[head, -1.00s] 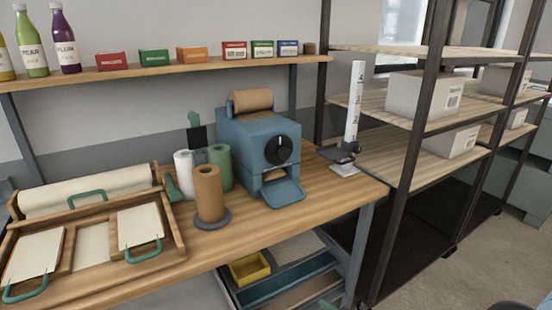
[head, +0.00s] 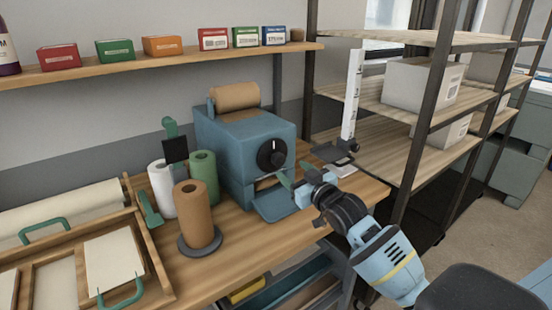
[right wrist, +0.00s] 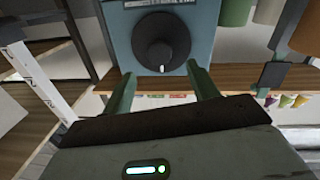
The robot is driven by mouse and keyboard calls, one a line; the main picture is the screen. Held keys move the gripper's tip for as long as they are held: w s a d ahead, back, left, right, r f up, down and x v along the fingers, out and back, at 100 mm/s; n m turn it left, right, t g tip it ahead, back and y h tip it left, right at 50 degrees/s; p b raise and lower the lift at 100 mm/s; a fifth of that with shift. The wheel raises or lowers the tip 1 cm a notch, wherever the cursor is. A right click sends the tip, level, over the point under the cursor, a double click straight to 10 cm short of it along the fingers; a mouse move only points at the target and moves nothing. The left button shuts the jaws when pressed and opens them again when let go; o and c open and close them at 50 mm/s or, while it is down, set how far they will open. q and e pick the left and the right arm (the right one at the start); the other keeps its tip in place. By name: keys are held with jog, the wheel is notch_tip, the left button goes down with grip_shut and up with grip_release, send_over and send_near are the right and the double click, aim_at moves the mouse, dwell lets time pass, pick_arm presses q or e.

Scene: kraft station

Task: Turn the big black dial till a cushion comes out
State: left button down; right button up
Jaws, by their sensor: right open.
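The blue machine (head: 228,155) stands on the wooden bench with a round black dial (head: 271,155) on its front. The dial has a pale mark, which points down in the right wrist view (right wrist: 161,42). Brown paper shows in the opening (head: 266,183) below the dial, above a blue chute (head: 275,205). I see no cushion on the chute. My right gripper (head: 291,184) is in front of the machine, a little below and right of the dial. In the right wrist view its green fingers (right wrist: 160,70) are open and empty, with the dial ahead between them. My left gripper is out of view.
Brown (head: 195,215), green (head: 203,178) and white (head: 161,188) rolls stand left of the machine. A wooden tray (head: 160,268) lies further left. A white upright scale (head: 352,95) stands behind right, beside the metal-framed shelves (head: 440,110).

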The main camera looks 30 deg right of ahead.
aim_at(281, 161)
jog(key=w, duration=0.7)
jog(key=shift+w, duration=0.3)
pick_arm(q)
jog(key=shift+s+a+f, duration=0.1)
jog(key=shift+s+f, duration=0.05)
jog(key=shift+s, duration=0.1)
